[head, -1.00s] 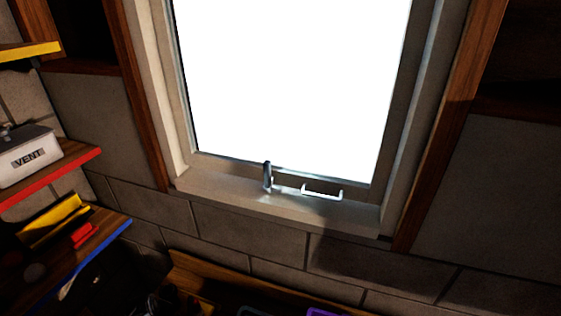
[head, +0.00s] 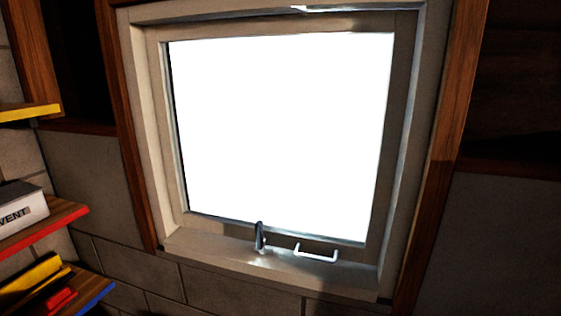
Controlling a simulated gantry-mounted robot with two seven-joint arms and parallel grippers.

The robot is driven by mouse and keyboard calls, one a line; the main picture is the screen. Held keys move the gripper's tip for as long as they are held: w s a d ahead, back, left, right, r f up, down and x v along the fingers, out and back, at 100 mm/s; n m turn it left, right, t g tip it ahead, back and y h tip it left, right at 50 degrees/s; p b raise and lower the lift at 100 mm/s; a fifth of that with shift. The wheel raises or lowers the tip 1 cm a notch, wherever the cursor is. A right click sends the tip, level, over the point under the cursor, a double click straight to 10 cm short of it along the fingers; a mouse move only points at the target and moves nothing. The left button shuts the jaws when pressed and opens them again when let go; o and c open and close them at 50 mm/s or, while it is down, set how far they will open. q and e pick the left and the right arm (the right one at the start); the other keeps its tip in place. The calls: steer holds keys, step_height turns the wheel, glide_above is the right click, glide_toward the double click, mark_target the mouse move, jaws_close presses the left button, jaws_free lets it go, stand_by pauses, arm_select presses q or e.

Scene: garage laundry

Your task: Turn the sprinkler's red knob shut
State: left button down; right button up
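Neither the sprinkler nor its red knob can be made out in the head view. Neither of my grippers is in view.
A bright window (head: 280,130) in a pale frame fills the middle, with a metal latch (head: 260,237) and handle (head: 316,254) at its bottom. At left, shelves with yellow, red (head: 45,232) and blue edges hold a white box marked VENT (head: 20,212) and yellow and red items.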

arm_select(q)
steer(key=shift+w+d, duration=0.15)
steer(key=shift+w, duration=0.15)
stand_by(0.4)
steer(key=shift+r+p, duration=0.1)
steer(key=shift+p, duration=0.25)
stand_by(0.4)
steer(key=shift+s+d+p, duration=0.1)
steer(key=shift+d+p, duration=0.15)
steer(key=shift+p, duration=0.85)
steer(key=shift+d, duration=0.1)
steer(key=shift+p, duration=0.5)
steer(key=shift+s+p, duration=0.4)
steer(key=shift+p, duration=0.1)
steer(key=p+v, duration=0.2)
steer(key=p, duration=0.1)
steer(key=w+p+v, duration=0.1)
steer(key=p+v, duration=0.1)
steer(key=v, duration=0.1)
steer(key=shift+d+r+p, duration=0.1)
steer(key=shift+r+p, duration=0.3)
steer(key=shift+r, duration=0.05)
